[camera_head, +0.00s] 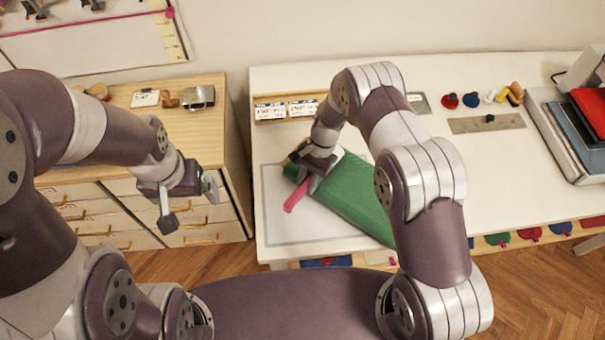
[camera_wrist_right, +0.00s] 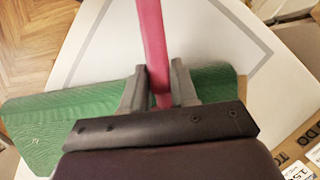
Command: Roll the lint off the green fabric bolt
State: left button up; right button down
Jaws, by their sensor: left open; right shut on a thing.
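My right gripper (camera_head: 316,166) is over the bolt's upper left end, shut on a pink handle (camera_head: 296,195). The handle runs up between the fingers in the right wrist view (camera_wrist_right: 152,45); I take it for the lint roller's, and its head is hidden. I cannot tell whether it touches the bolt. My left gripper (camera_head: 190,205) is open and empty in front of the drawer cabinet.
The white table (camera_head: 275,240) has a grey outlined area under the bolt. Label cards (camera_head: 287,109) lie at its back left. Several small coloured items (camera_head: 471,99) and a metal plate (camera_head: 487,122) are at the back. A wooden drawer cabinet (camera_head: 190,130) stands left.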

jog(key=shift+f, duration=0.1)
jog(key=shift+s+d, duration=0.3)
jog(key=shift+s, duration=0.05)
jog(key=shift+s+d+p, duration=0.5)
jog(key=shift+s+d, duration=0.25)
jog(key=shift+d, duration=0.1)
jog(key=shift+s+d+p, duration=0.35)
jog(key=shift+s+d, duration=0.35)
jog(key=shift+d, duration=0.05)
jog(key=shift+s+d, duration=0.2)
jog(key=shift+d, duration=0.1)
